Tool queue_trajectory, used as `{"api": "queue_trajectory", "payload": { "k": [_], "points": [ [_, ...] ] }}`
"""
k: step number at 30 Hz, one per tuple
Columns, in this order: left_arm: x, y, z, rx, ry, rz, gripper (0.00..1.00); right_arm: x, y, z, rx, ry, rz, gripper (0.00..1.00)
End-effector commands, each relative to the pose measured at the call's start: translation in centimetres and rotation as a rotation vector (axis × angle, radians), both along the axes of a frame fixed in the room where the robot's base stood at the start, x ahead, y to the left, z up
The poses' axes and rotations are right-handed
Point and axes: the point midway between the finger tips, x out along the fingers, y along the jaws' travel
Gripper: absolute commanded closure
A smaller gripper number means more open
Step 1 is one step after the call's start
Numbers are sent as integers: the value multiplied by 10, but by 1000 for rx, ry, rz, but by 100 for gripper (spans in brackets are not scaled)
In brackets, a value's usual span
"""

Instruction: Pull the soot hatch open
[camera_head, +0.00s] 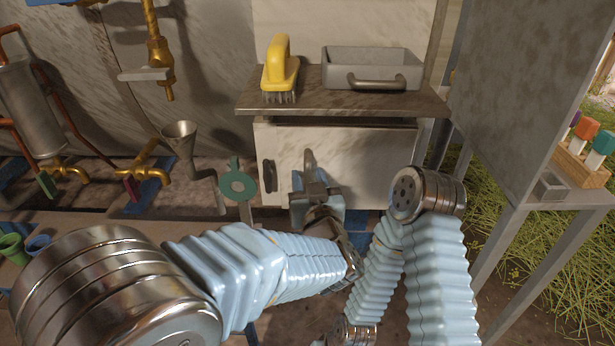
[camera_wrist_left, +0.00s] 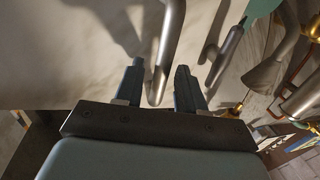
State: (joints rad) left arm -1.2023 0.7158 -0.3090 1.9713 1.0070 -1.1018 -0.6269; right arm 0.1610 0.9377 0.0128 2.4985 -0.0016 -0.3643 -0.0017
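The soot hatch appears to be the pale, smudged panel (camera_head: 375,160) below the shelf; it looks closed. A grey bar handle (camera_wrist_left: 168,45) on a pale surface shows large in the left wrist view. My left gripper (camera_wrist_left: 160,87) is open, with one finger on each side of the bar's lower end. Narrow gaps show between bar and fingers, so I see no firm grip. In the head view my left gripper (camera_head: 315,190) is in front of the panel and hides part of it. My right gripper is not in view; only links of that arm show.
The shelf (camera_head: 330,104) above the panel holds a yellow brush (camera_head: 279,68) and a grey metal tray (camera_head: 372,70). A metal funnel (camera_head: 180,135) stands further left.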

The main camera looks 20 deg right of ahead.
Motion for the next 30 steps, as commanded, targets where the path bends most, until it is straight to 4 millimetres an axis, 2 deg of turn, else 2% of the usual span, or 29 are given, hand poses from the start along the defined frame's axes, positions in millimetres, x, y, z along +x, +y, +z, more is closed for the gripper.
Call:
{"api": "queue_trajectory", "payload": {
  "k": [4, 11, 14, 19, 30],
  "points": [
    [8, -1, -1, 0, 1, 0, 61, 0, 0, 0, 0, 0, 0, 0],
    [9, -1, -1, 0, 1, 0, 61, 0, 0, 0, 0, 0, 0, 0],
    [9, -1, -1, 0, 1, 0, 73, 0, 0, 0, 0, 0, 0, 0],
    [8, -1, 0, 0, 1, 0, 99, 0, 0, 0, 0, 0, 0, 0],
    [9, -1, 0, 1, 1, 3, 100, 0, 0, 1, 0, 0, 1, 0]
  ]
}}
